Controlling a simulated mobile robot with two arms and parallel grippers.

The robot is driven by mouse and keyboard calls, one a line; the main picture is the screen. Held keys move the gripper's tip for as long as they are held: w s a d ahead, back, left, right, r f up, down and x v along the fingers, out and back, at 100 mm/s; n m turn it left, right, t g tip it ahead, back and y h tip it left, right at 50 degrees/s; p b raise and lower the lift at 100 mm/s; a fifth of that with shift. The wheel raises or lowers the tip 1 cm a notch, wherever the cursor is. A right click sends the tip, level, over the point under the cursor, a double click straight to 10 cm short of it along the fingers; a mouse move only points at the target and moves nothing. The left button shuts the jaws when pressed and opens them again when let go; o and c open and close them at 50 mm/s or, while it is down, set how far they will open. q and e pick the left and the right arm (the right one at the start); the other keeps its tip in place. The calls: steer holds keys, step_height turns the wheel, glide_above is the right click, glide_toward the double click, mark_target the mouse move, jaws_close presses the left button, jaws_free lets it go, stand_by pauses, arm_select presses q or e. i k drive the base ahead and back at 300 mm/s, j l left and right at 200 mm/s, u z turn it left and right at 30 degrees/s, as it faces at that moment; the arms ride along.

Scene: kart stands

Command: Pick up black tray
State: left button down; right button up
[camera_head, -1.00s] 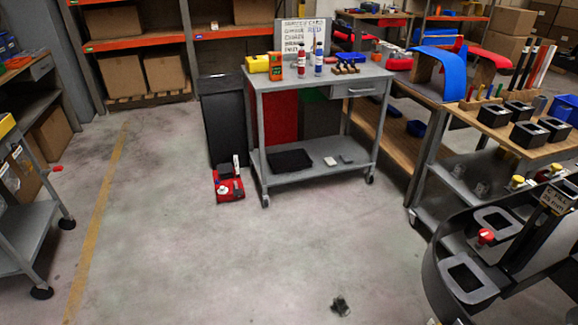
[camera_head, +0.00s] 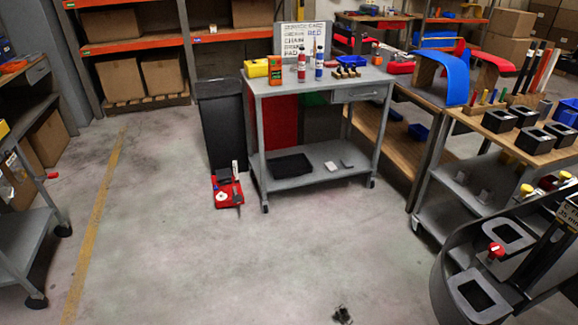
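A flat black tray (camera_head: 290,165) lies on the lower shelf of the grey wheeled cart (camera_head: 312,180), at the left part of that shelf. The upper shelf of the cart is above it.
Two small light items (camera_head: 331,167) lie right of the tray. A red box of small items (camera_head: 227,191) and a black bin (camera_head: 221,125) stand left of the cart. A small dark object (camera_head: 342,315) is at the bottom edge. Black kart bodywork (camera_head: 460,295) fills the lower right. Open floor lies in front.

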mark_target(294, 165)
steer(key=i+j, duration=0.15)
steer(key=i, duration=0.35)
steer(key=i+j, duration=0.15)
steer(key=i, duration=0.4)
steer(key=i+j, duration=0.1)
steer(key=i, duration=0.4)
steer(key=i+j, duration=0.15)
steer(key=i, duration=0.4)
